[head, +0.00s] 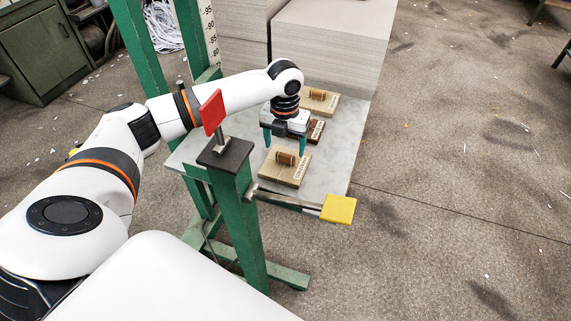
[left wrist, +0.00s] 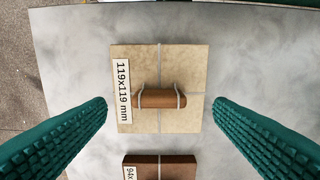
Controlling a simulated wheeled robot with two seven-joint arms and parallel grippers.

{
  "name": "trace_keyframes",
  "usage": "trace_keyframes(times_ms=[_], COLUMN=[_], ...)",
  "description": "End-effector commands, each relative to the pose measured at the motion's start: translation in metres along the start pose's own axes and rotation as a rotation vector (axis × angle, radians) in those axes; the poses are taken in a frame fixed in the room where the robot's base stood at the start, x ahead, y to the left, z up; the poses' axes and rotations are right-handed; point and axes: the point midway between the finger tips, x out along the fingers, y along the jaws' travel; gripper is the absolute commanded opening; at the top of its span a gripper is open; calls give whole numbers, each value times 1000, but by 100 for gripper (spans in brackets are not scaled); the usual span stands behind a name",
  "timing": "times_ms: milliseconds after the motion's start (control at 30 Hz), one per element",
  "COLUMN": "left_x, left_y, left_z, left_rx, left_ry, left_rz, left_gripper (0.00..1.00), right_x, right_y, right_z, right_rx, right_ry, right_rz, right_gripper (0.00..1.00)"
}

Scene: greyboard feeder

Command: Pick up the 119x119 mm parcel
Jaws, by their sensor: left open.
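The 119x119 mm parcel (head: 283,174) is a flat, pale square package tied with string, with a brown roll-shaped handle (left wrist: 159,99) on top. It lies nearest the front of the grey table in the head view. Its label reads "119x119 mm" in the left wrist view, where the parcel (left wrist: 145,65) is near the middle. My left gripper (head: 286,151) is open and empty, pointing down over the table near the parcel. In the left wrist view its green fingers stand to the left and right of the parcel, with the handle between them. My right gripper is not in view.
A dark brown parcel (left wrist: 180,168), its label partly cut off, lies close beside it. Another pale parcel (head: 322,104) lies farther back on the table (head: 345,135). Board stacks (head: 335,40) rise behind. A green post with a red plate (head: 211,111) and a yellow plate (head: 338,209) stand in front.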

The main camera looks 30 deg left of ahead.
Motion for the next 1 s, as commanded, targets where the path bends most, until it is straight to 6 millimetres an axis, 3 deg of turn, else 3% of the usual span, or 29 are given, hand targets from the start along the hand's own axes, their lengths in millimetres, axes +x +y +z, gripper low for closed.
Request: trace_keyframes(times_ms=[300,633,1000], left_x=[43,51,51], left_y=[0,1,0], left_z=[-4,-4,-4], left_rx=[0,1,0], left_ry=[-2,0,1], left_rz=[-1,0,0], left_gripper=[76,76,17], right_x=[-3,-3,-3], right_y=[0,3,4], right_z=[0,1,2], right_rx=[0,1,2], right_ry=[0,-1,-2], right_rz=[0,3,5], right_gripper=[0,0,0])
